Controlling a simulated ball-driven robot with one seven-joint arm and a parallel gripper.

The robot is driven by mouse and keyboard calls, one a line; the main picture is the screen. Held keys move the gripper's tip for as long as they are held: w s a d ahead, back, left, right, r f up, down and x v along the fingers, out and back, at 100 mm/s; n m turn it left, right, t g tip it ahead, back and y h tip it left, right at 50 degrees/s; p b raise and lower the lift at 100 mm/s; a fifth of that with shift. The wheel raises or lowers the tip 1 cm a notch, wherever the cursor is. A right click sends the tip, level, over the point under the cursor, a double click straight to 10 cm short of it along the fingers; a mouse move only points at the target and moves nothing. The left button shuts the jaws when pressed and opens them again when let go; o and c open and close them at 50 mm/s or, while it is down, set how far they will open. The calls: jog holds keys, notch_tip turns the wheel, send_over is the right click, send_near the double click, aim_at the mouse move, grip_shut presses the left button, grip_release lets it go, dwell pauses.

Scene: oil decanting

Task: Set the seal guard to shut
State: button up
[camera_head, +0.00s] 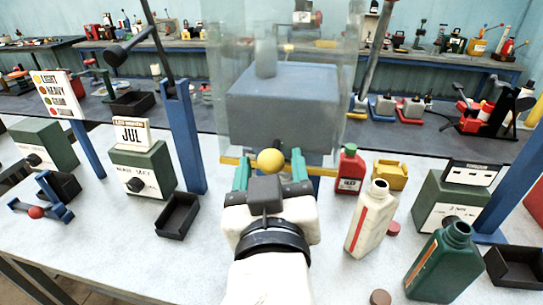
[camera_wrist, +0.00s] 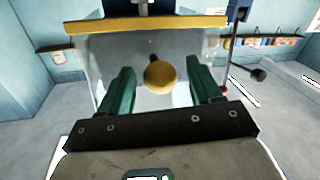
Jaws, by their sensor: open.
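The seal guard (camera_head: 222,75) is a clear panel with a yellow strip (camera_head: 320,171) along its lower edge, in front of a grey-blue block in the head view. A round yellow knob (camera_head: 270,161) sits at the middle of its lower edge. In the wrist view the knob (camera_wrist: 160,77) lies between the two green fingers, with the yellow strip (camera_wrist: 145,24) above it. My gripper (camera_head: 271,165) is open, one finger on each side of the knob, with a visible gap on both sides. I cannot tell how far the guard is open.
A red bottle (camera_head: 349,170), a white bottle (camera_head: 371,220) and a green bottle (camera_head: 441,262) stand to the right. A green box (camera_head: 142,170) and a black tray (camera_head: 178,215) are to the left. Blue posts (camera_head: 184,140) rise beside the guard.

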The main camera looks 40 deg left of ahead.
jog(key=shift+x, duration=0.8)
jog(key=shift+c, duration=0.2)
grip_shut()
